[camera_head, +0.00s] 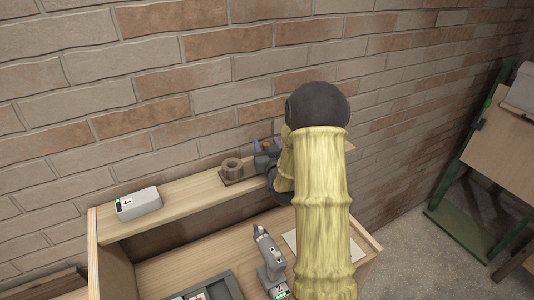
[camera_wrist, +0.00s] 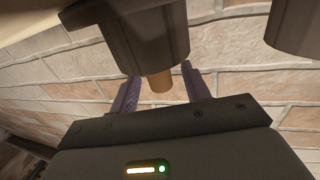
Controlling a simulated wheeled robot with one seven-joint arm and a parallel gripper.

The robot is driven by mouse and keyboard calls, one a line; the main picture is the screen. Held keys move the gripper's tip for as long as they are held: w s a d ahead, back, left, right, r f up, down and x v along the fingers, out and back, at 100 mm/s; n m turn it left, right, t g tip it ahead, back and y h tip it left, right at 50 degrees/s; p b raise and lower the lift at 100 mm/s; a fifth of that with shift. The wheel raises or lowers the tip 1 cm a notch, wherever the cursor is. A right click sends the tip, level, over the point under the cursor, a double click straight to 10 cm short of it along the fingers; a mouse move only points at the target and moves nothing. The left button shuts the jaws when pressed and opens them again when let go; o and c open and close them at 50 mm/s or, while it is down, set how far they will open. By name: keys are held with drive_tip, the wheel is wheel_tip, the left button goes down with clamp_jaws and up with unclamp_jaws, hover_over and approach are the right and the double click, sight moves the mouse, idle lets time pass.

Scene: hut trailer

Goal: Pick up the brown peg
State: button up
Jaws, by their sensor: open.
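The brown peg (camera_wrist: 160,82) shows as a short tan cylinder end in the wrist view, below a larger dark round part that hides the rest of it. My gripper (camera_wrist: 163,84) is open, with one purple finger on each side of the peg in that view. Gaps show between the peg and both fingers. In the head view my gripper (camera_head: 267,147) is above the wooden ledge near the brick wall, with a small brown patch between its purple fingers. My arm partly hides this area.
A brown ring-shaped piece on a square base (camera_head: 231,168) stands on the ledge just left of my gripper. A grey box marked 4 (camera_head: 138,204) is farther left. A grey tool (camera_head: 270,262) and a grey tray (camera_head: 215,288) are on the lower surface.

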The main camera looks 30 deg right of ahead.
sight(266, 144)
drive_tip(key=shift+c, duration=0.5)
drive_tip(key=shift+w+a, duration=0.1)
clamp_jaws()
drive_tip(key=shift+r, duration=0.1)
wheel_tip(266, 144, up, 10)
drive_tip(key=b, duration=0.3)
drive_tip(key=shift+b, duration=0.35)
